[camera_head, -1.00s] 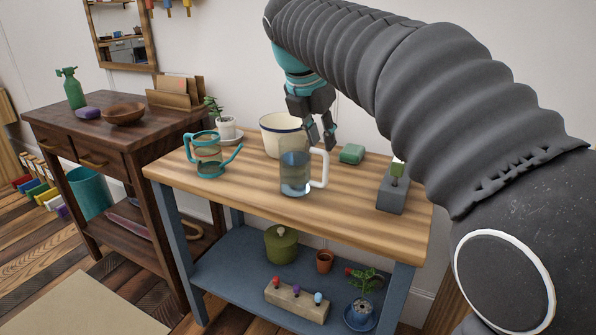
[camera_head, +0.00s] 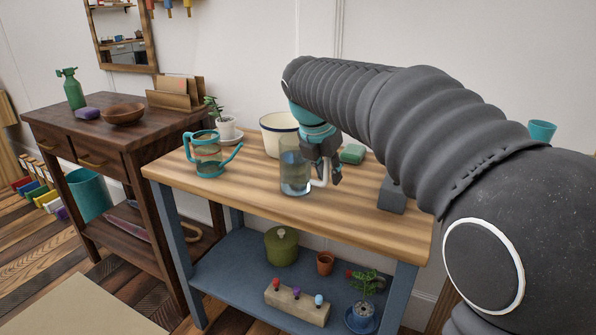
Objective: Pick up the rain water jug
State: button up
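The clear jug (camera_head: 293,178) with bluish water inside and a white handle on its right stands upright on the wooden worktop (camera_head: 240,188). My gripper (camera_head: 328,179) is low at the jug's right side, pointing down at the handle. Its dark fingers cover the upper part of the handle, and only the lower bend shows. I cannot tell whether the fingers are closed on the handle or only beside it.
A teal-handled pitcher (camera_head: 207,155) stands left of the jug. A grey box (camera_head: 391,196) is at the right, partly behind my arm. The worktop's front is clear.

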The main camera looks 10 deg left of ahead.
grip_shut()
jog(key=shift+r, duration=0.2)
dwell(0.3)
